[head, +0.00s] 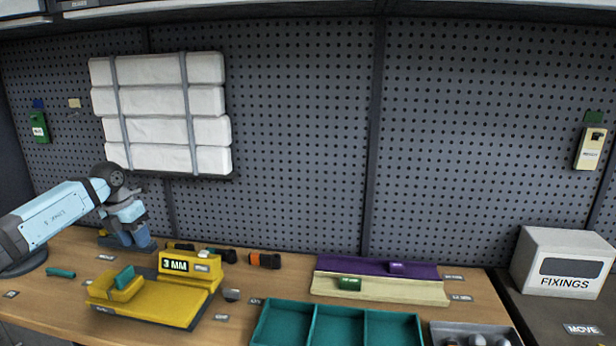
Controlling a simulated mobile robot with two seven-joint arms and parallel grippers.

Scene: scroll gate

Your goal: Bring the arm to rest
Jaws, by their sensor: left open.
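My left arm comes in from the left edge, and its left gripper (138,241) hangs low over the back left of the workbench (240,325). The gripper is open, and I see nothing between its fingers. The fingertips are small and partly merge with the dark blue shapes at the back of the bench. My right gripper is not in view.
A yellow fixture marked 3 MM (150,303) stands just in front of the gripper. A teal divided tray (310,309), purple and cream rails (380,285) and a FIXINGS box (565,262) lie further right. White bundled rolls (160,115) hang on the pegboard (290,130).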

